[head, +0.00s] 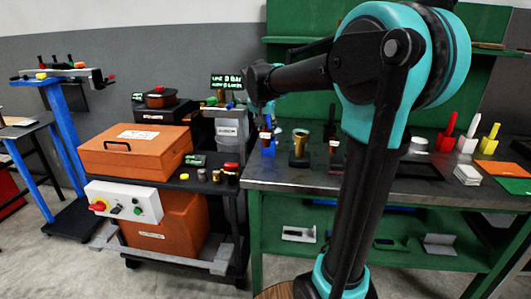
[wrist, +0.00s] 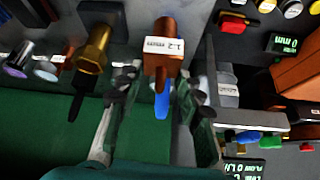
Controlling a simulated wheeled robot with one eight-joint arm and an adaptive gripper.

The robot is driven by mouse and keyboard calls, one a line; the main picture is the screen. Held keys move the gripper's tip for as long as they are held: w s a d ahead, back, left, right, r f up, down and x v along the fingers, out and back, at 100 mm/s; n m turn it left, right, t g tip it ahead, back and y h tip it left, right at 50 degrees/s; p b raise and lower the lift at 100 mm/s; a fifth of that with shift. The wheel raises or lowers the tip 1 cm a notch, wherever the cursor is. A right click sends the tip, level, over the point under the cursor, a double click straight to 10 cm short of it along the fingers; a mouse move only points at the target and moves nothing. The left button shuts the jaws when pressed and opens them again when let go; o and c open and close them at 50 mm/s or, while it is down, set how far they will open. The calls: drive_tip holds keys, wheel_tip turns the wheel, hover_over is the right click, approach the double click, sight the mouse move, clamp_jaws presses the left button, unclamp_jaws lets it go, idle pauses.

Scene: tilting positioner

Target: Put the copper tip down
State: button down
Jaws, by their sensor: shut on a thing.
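The copper tip (wrist: 166,68) is a copper-coloured piece with a white label reading "1.2 mm". In the wrist view it lies between the two fingers of my gripper (wrist: 160,98), which is shut on it. A blue piece (wrist: 162,104) shows at its lower end in that view; I cannot tell whether they touch. In the head view the labelled copper tip (head: 266,127) is small at the left end of the green bench, above a blue piece (head: 268,149). My gripper's fingers are too small and dark to make out there.
A brass nozzle (wrist: 96,46) in a dark stand is close beside my gripper; it also shows in the head view (head: 300,138). Another labelled copper-brown piece (head: 334,147) stands farther right. An orange box (head: 135,152) and small parts crowd the left cart. The bench front (head: 300,180) looks clear.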

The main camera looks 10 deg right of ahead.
wheel_tip(320, 180, down, 10)
drive_tip(key=shift+f, duration=0.2)
idle(0.4)
drive_tip(key=c, duration=1)
unclamp_jaws()
drive_tip(key=shift+f, duration=0.15)
drive_tip(key=v, duration=1.2)
drive_tip(key=s+d+f+n+y, duration=0.1)
drive_tip(key=s+d+f+n, duration=0.1)
drive_tip(key=s+f, duration=1)
drive_tip(key=s+d+f+n+g+y, duration=0.1)
drive_tip(key=s+d+f+n, duration=0.2)
drive_tip(key=s+f, duration=0.8)
drive_tip(key=shift+s+d+f+g+y, duration=0.35)
drive_tip(key=shift+s+d, duration=0.45)
drive_tip(key=shift+s, duration=0.2)
